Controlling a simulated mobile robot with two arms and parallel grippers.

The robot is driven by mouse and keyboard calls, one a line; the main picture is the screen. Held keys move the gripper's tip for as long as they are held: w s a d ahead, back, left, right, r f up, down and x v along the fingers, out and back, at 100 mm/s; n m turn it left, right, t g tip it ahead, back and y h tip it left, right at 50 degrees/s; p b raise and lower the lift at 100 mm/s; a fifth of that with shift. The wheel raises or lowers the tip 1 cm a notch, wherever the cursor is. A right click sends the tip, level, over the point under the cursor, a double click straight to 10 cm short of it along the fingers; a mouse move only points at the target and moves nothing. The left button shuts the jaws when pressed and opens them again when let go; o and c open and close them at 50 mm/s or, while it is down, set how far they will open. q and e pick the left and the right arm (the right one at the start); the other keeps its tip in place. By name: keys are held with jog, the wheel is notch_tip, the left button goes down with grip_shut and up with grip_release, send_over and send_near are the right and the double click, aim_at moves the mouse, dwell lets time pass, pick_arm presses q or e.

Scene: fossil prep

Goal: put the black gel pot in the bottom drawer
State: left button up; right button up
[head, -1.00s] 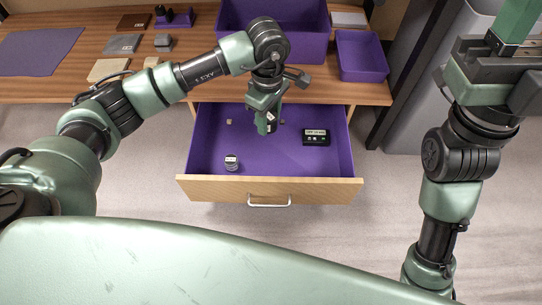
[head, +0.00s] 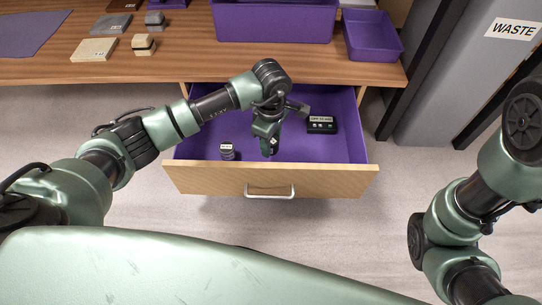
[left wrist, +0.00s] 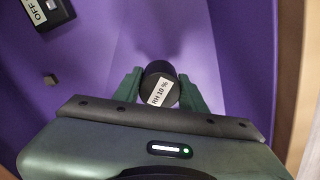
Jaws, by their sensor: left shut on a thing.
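The black gel pot (left wrist: 160,82), a small dark cylinder with a white label, sits between the fingers of my left gripper (left wrist: 159,92) in the left wrist view. That gripper is shut on it. In the head view my left gripper (head: 268,147) hangs over the open drawer (head: 190,148), which has a purple inside and a wooden front with a metal handle. The pot is mostly hidden by the gripper there. I cannot tell its exact height above the drawer floor. My right gripper is out of the head view; only my right arm's links show.
In the drawer are a grey round stack with a white label (head: 227,151) at the left and a black labelled box (head: 321,124) at the right. Above is a wooden worktop (head: 190,60) with a purple bin (head: 275,22) and a purple tray (head: 372,36). A grey waste bin (head: 460,80) stands right.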

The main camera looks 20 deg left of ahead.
aim_at(271, 158)
pick_arm(q)
notch_tip(271, 158, down, 5)
jog(key=b, duration=0.2)
jog(key=shift+b, duration=0.4)
jog(key=shift+r, duration=0.15)
jog(key=o, duration=1.4)
jog(key=shift+c, duration=0.2)
